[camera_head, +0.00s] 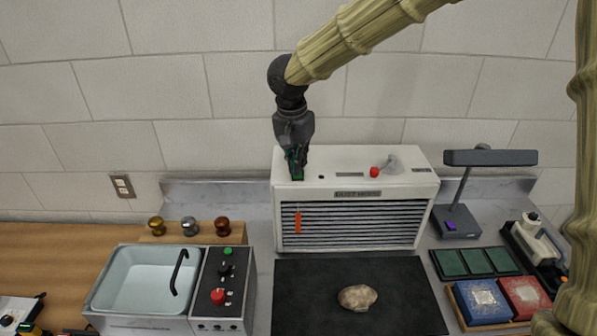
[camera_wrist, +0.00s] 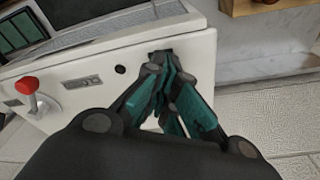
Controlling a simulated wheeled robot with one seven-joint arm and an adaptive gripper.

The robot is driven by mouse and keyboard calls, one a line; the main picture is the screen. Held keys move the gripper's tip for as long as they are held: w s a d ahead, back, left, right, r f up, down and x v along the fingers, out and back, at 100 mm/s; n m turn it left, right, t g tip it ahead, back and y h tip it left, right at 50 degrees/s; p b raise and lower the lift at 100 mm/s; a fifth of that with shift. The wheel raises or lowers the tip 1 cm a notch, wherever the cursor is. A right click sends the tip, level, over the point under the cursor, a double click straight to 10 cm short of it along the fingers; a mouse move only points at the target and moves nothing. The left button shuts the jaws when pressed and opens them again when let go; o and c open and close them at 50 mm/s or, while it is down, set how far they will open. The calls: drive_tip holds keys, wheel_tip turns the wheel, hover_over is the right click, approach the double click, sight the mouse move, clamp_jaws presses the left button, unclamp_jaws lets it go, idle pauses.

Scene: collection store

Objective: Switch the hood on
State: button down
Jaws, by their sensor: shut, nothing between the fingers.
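The dust hood (camera_head: 352,233) is a white box with a slatted front and a label, standing on the counter against the wall. My gripper (camera_head: 297,176) is shut and empty, pointing down at the left end of the hood's top. In the wrist view my gripper (camera_wrist: 165,62) has its tips at a dark spot on the hood's top (camera_wrist: 90,62), which the fingers partly cover; I cannot tell whether they touch it. A red knob (camera_head: 375,172) with a grey lever sits on the right of the top, and it also shows in the wrist view (camera_wrist: 27,86).
A stone (camera_head: 357,297) lies on a black mat (camera_head: 300,310) before the hood. A sink unit (camera_head: 140,280) with a button panel (camera_head: 222,285) is at left. A lamp (camera_head: 458,220) and coloured boxes (camera_head: 483,302) are at right. The wall is close behind.

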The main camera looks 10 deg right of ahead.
drive_tip(key=shift+f, duration=0.85)
idle(0.7)
drive_tip(key=shift+r+p, duration=3.55)
drive_tip(key=shift+p, duration=0.5)
